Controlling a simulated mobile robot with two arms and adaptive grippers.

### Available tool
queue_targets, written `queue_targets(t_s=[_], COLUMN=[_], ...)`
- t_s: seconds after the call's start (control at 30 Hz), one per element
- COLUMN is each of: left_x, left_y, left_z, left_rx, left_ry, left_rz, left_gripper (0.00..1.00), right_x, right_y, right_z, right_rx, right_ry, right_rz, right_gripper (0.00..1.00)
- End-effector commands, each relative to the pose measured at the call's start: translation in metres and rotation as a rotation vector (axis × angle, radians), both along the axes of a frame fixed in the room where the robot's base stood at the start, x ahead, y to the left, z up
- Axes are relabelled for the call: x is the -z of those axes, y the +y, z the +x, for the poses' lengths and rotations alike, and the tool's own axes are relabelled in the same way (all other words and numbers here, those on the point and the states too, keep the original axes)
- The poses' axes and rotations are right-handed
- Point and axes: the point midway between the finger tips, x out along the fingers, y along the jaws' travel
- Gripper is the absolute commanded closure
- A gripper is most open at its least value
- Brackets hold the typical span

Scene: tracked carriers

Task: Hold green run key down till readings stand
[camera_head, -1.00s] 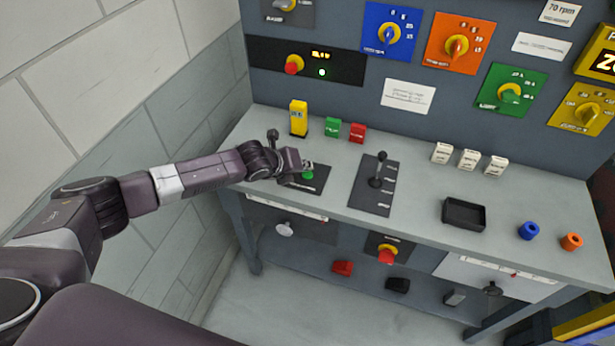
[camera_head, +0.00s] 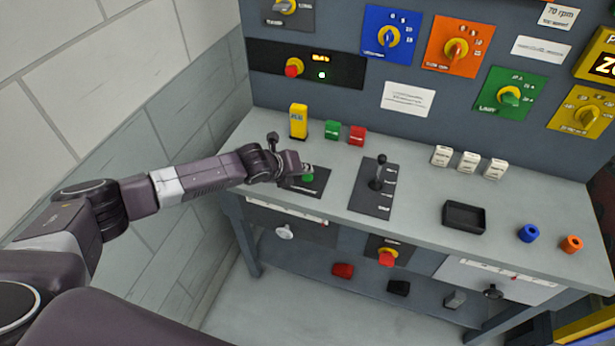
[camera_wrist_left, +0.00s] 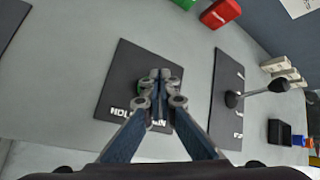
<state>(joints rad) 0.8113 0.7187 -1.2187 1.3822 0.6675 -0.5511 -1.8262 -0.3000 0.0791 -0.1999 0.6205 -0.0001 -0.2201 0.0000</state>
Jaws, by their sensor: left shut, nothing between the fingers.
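The green run key (camera_head: 308,178) sits on a dark plate (camera_head: 319,186) on the bench top. My left gripper (camera_head: 307,167) is shut and empty, with its fingertips over the key. I cannot tell how far the key is pressed. A small lit display (camera_head: 320,58) on the black panel is too blurred to read. My right gripper is not in view.
A lever (camera_head: 378,172) on a dark plate stands right of the key. A yellow block (camera_head: 298,121), a green block (camera_head: 332,130) and a red block (camera_head: 357,136) stand behind. A black tray (camera_head: 464,216) lies farther right. The wall (camera_head: 150,150) is close on the left.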

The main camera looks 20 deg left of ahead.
Motion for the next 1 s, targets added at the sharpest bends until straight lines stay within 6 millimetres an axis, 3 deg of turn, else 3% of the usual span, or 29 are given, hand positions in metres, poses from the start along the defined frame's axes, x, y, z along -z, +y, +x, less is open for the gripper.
queue_targets(t_s=[1.0], left_x=[0.01], left_y=[0.0], left_z=[-0.0002], left_rx=[0.0], left_ry=[0.0], left_rz=[0.0], left_gripper=[1.0], right_x=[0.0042], right_y=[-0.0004], right_z=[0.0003], right_rx=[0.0], right_ry=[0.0], right_rz=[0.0], right_gripper=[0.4])
